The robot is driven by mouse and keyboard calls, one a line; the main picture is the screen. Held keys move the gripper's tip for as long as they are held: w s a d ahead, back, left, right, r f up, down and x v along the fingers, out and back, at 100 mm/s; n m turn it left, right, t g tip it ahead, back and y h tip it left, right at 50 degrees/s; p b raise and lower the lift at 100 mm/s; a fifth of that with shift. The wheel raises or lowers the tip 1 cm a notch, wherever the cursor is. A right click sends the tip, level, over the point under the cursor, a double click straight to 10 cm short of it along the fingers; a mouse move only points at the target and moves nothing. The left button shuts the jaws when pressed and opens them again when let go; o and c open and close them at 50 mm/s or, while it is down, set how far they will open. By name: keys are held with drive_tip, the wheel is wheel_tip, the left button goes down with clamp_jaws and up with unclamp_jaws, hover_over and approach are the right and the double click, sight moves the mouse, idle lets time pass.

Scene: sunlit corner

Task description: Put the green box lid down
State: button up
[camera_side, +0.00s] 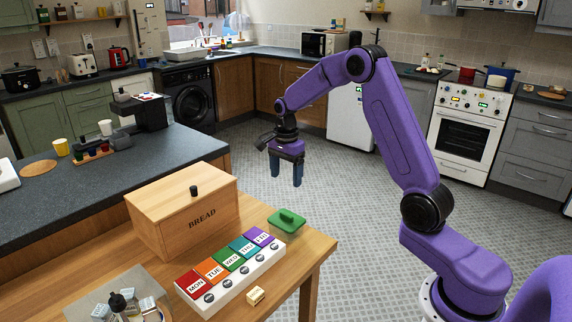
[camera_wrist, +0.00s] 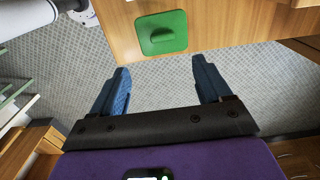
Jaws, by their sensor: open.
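The green box lid (camera_side: 287,220) has a raised handle on top. In the wrist view the lid (camera_wrist: 161,32) shows at the top, close to the table's edge. My gripper (camera_side: 285,182) hangs above and behind the lid in the side view, clear of it. In the wrist view its blue fingers (camera_wrist: 162,75) are spread apart with nothing between them, and floor shows between them.
A wooden bread box (camera_side: 190,219) stands left of the lid. A weekly pill organizer (camera_side: 238,275) with coloured lids lies in front, with a small wooden block (camera_side: 255,296) beside it. A tray (camera_side: 85,305) with bottles is at front left. Open floor lies beyond the table.

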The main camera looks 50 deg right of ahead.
drive_tip(key=shift+a+r, duration=0.1)
drive_tip(key=shift+r, duration=1.45)
drive_tip(key=s+a+r+n, duration=0.3)
drive_tip(key=s+a+n, duration=1.05)
drive_tip(key=a, duration=0.25)
drive_tip(key=s+n, duration=1.6)
drive_tip(key=s, duration=0.6)
drive_tip(key=shift+a+f, duration=0.2)
drive_tip(key=shift+a, duration=0.15)
drive_tip(key=shift+o, duration=0.5)
drive_tip(key=shift+s+d+f+n, duration=0.1)
drive_tip(key=shift+s+d+n, duration=0.05)
drive_tip(key=shift+s+n, duration=0.35)
drive_tip(key=shift+w, duration=0.1)
